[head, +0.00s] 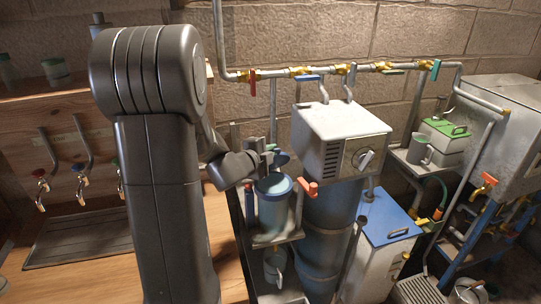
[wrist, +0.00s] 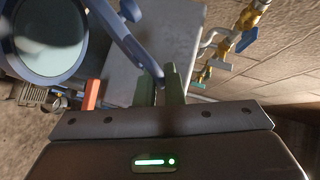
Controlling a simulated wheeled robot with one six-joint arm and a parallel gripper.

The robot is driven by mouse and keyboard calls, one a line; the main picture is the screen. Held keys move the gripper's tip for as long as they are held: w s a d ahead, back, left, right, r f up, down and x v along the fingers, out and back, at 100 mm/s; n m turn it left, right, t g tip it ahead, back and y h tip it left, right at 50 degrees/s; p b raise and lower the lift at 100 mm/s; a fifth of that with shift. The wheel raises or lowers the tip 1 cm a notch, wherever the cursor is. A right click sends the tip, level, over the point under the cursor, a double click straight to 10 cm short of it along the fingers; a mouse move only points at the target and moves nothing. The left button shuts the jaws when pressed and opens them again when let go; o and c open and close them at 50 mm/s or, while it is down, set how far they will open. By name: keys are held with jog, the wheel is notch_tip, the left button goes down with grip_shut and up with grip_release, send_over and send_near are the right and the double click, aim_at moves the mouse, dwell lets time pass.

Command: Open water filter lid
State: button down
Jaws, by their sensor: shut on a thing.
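The water filter (head: 273,207) is a blue-grey cylinder with a blue rim, standing on a small shelf in the head view. Its round top with the blue rim (wrist: 84,52) shows at the upper left in the wrist view, with a pale grey-green face inside. My gripper (head: 270,151) is just above and behind this top. In the wrist view my green fingers (wrist: 160,84) are shut on the end of a slim blue bar (wrist: 128,42), which looks like the lid's handle. Whether the lid is raised is hard to tell.
A white box with a dial (head: 342,140) stands close to the right of my gripper. A red-orange handle (head: 306,187) sticks out beside the filter. Pipes with coloured valves (head: 305,71) run along the wall. A wooden counter (head: 226,240) is at left.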

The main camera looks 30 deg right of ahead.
jog(key=shift+w+d+r+n+g+y+p, duration=0.25)
jog(key=shift+w+r+g+p, duration=0.1)
jog(key=shift+w, duration=0.15)
jog(key=shift+w+d+r+n+g+y+p, duration=0.2)
jog(key=shift+w+r+g+p, duration=0.15)
jog(key=shift+w, duration=0.2)
jog(key=shift+w+d+r+n+g+y+p, duration=0.15)
jog(key=shift+w+r+n+g+y+p, duration=0.15)
jog(key=shift+w, duration=0.2)
jog(key=shift+w+d+r+n+g+y, duration=0.15)
jog(key=shift+w+n+g, duration=0.15)
jog(key=shift+w, duration=0.4)
jog(key=shift+w+d+r+n+g+y, duration=0.2)
jog(key=shift+w+g, duration=0.15)
jog(key=shift+w, duration=0.4)
jog(key=shift+w+d+r+n+g+y, duration=0.15)
jog(key=shift+w+n+g, duration=0.15)
jog(key=shift+w, duration=0.4)
jog(key=c, duration=1.5)
grip_release()
jog(key=shift+c, duration=0.2)
jog(key=shift+f, duration=0.1)
jog(key=shift+s+a, duration=0.1)
jog(key=v, duration=1.4)
jog(key=shift+w+b, duration=0.25)
jog(key=shift+b, duration=0.2)
